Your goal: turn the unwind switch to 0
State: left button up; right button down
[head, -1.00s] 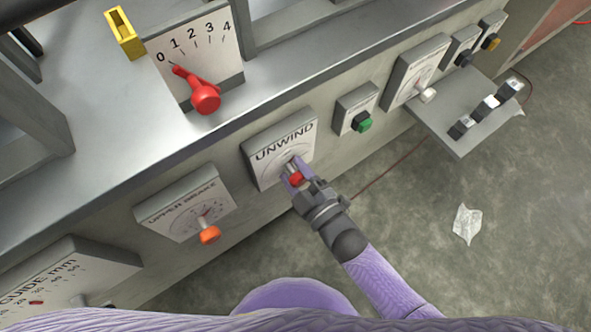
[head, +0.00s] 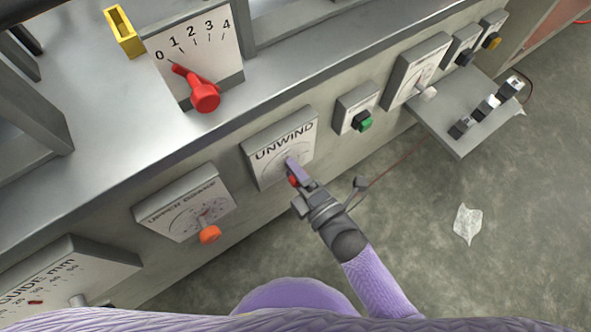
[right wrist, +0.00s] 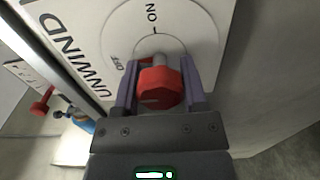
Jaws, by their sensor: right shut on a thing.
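The unwind switch is a red knob (head: 293,181) on a short metal stem, on a pale panel lettered UNWIND (head: 282,142) on the machine's front. In the right wrist view the red knob (right wrist: 160,85) sits between two purple fingers. My right gripper (head: 298,175) is shut on the knob and hides part of it in the head view. The wrist view shows a round dial (right wrist: 187,28) with a tick beside a word like ON and a smaller mark like OFF; I cannot make out a 0. My left gripper is not in view.
A red lever (head: 205,97) with a 0–4 scale is above. An orange-knobbed upper brake panel (head: 186,205) is to the left; a green button (head: 363,122) is to the right. A grey shelf (head: 455,135) juts out farther right. Paper (head: 467,224) lies on the floor.

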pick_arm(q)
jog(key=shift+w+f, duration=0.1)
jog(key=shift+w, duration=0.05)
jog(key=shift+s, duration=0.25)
pick_arm(e)
jog(key=shift+c, duration=2.1)
grip_release()
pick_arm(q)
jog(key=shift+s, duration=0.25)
pick_arm(e)
jog(key=shift+o, duration=1.4)
pick_arm(q)
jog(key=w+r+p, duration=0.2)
jog(key=p, duration=0.1)
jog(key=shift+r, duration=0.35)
pick_arm(e)
jog(key=v, duration=1)
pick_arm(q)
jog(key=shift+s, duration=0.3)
